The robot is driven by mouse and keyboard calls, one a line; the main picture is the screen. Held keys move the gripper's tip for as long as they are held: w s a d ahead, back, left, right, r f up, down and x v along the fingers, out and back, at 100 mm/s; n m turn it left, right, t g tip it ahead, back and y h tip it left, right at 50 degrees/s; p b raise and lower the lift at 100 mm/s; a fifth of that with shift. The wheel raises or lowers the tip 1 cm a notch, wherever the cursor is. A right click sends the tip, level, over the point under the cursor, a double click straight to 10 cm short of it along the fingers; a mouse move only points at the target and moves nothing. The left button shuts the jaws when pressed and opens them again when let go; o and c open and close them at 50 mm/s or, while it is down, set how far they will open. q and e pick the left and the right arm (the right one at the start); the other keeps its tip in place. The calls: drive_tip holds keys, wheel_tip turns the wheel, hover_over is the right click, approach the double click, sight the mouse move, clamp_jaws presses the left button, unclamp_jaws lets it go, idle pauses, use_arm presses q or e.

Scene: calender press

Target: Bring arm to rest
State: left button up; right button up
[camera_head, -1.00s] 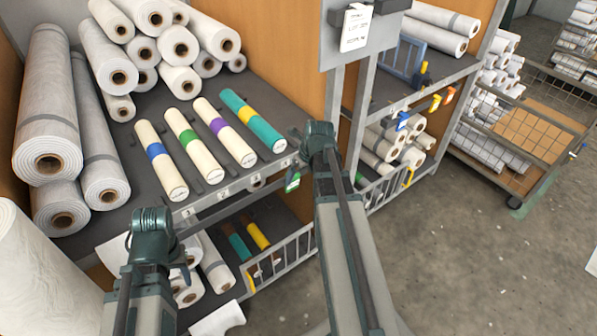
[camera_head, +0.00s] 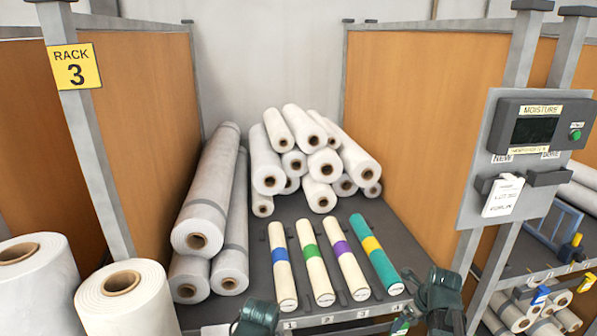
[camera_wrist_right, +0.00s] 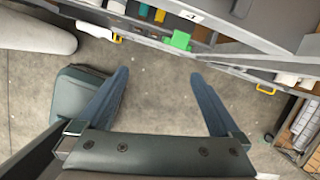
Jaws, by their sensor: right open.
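My right gripper (camera_wrist_right: 160,73) shows in the right wrist view with its two blue-grey fingers spread wide. Nothing is between them, only bare concrete floor beyond. It hangs in front of the rack's lower shelves and touches nothing that I can see. In the head view a dark joint of my right arm (camera_head: 440,297) shows at the bottom, by the shelf's front edge. A dark joint of my left arm (camera_head: 257,318) shows at the bottom, left of it. My left gripper is out of view.
On the shelf (camera_head: 305,212) lie banded rolls: blue (camera_head: 283,268), green (camera_head: 314,265), purple (camera_head: 346,262) and teal with yellow (camera_head: 376,258). White rolls (camera_head: 325,165) are stacked behind. A moisture panel (camera_head: 535,129) stands right; large rolls (camera_head: 125,305) stand left. The wrist view shows open floor (camera_wrist_right: 165,110).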

drive_tip(key=s+a+m+g, duration=0.1)
drive_tip(key=s+a+m, duration=0.3)
drive_tip(key=a+m, duration=0.5)
drive_tip(key=s+a+m+g+h, duration=0.1)
drive_tip(key=s+a+m, duration=0.2)
drive_tip(key=a+m, duration=0.7)
drive_tip(key=s+a+m+g, duration=0.1)
drive_tip(key=s+a+m, duration=0.3)
drive_tip(key=a+m, duration=0.6)
drive_tip(key=m, duration=0.6)
drive_tip(key=shift+s+a+f+m+g+h, duration=0.25)
drive_tip(key=shift+s+f+m+g+h, duration=0.05)
drive_tip(key=shift+f+m, duration=0.1)
